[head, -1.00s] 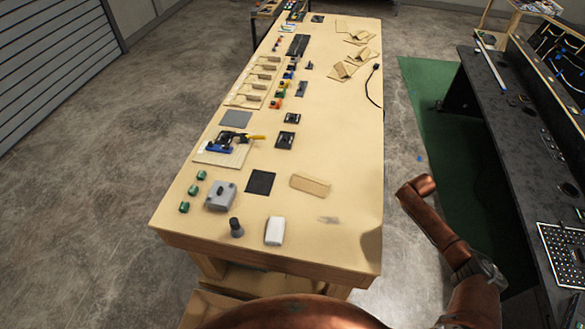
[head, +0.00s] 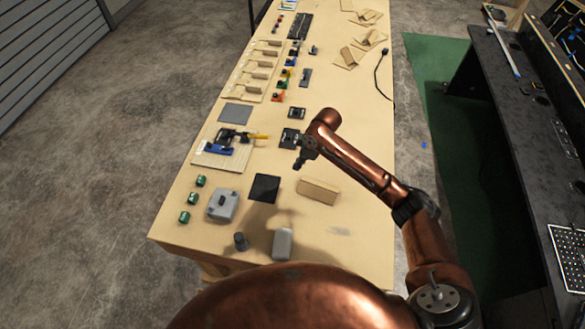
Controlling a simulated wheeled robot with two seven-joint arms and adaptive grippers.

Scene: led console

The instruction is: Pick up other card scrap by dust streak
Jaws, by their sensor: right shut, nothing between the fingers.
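A tan card scrap (head: 318,191) lies flat on the near part of the workbench. A faint grey dust streak (head: 340,231) marks the bench just below and right of it. My right gripper (head: 299,163) is shut and empty, above the bench a little up and left of the card scrap, apart from it. The arm comes in from the right. My left gripper is not in view.
Several folded card pieces (head: 347,57) lie at the far right. The bench right of the scrap is clear.

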